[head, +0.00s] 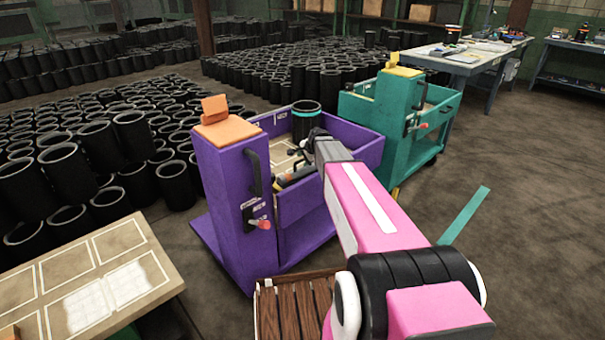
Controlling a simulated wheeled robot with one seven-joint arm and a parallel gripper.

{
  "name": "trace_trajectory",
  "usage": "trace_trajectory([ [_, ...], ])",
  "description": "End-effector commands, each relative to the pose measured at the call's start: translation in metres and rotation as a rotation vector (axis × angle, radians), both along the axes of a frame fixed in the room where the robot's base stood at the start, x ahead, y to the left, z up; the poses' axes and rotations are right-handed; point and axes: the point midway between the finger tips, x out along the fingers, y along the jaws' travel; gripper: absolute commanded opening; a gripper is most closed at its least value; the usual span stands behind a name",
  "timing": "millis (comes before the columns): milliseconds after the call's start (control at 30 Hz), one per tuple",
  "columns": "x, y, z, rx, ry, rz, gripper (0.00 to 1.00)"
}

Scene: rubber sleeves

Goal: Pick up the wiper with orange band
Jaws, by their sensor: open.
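A dark stick-like tool (296,176) with a small orange part lies in the purple cart (355,150), and looks like the wiper with orange band. It is small and partly hidden by the cart's front wall and my arm. My gripper (302,158) is at the end of my pink arm, over the cart's tray and just above the tool. It is open. I cannot tell whether its fingers touch the tool.
A black sleeve (306,118) with a teal rim stands at the back of the purple cart. A teal cart (428,127) stands behind it to the right. Many black sleeves (68,170) fill the left floor. A panelled table (85,270) is at front left. The right floor is mostly clear.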

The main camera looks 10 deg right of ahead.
Motion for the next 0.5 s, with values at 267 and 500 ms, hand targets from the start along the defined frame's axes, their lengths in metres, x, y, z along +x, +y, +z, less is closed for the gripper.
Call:
trace_trajectory([
  [267, 0.0103, 0.0058, -0.0167, 0.000, -0.001, 0.000, 0.46],
  [500, 0.0100, 0.0055, -0.0164, 0.000, -0.001, -0.001, 0.03],
])
